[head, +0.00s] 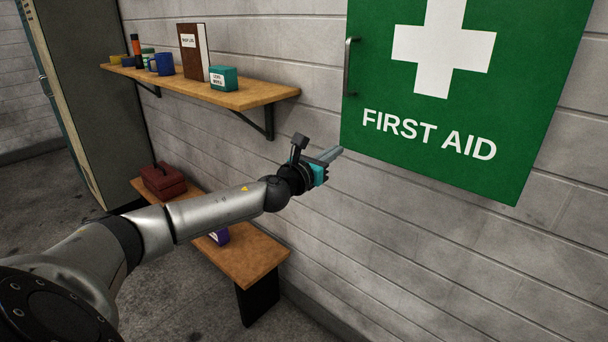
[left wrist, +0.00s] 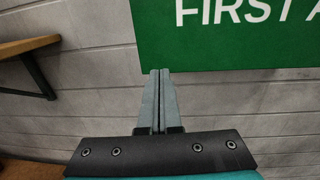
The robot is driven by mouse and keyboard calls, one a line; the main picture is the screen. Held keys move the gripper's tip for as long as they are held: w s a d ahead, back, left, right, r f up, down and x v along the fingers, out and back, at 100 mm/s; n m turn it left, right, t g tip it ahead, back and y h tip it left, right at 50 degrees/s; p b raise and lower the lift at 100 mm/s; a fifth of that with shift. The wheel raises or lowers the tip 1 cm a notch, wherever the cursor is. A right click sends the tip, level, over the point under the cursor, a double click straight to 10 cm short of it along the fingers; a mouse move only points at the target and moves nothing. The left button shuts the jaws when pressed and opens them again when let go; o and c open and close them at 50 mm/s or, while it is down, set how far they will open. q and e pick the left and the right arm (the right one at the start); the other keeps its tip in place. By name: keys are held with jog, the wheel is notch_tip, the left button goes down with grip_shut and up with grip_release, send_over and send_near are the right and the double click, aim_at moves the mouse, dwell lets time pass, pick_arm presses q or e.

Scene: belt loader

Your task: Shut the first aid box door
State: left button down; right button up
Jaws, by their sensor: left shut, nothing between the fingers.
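The green first aid box door (head: 380,95) with a white cross and white lettering fills the upper right of the head view. Its dark handle (head: 349,66) is on the left edge. The door looks nearly flat along the wall; I cannot tell whether it is fully shut. My left gripper (head: 338,152) is shut and empty, with its tips near the door's lower left corner. In the left wrist view the shut fingers (left wrist: 161,75) point up beside the lower left corner of the green door (left wrist: 230,50). I cannot tell whether they touch. My right gripper is not in view.
A wooden wall shelf (head: 245,95) left of the box holds mugs, a brown book (head: 192,50) and a teal box (head: 223,78). Below is a wooden bench (head: 255,255) with a red toolbox (head: 163,181). A tall locker (head: 85,90) stands at far left.

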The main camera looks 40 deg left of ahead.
pick_arm(q)
jog(key=s+b, duration=0.1)
jog(key=s, duration=0.7)
jog(key=shift+s+a+f, duration=0.15)
jog(key=shift+a+f, duration=0.1)
jog(key=shift+a, duration=0.05)
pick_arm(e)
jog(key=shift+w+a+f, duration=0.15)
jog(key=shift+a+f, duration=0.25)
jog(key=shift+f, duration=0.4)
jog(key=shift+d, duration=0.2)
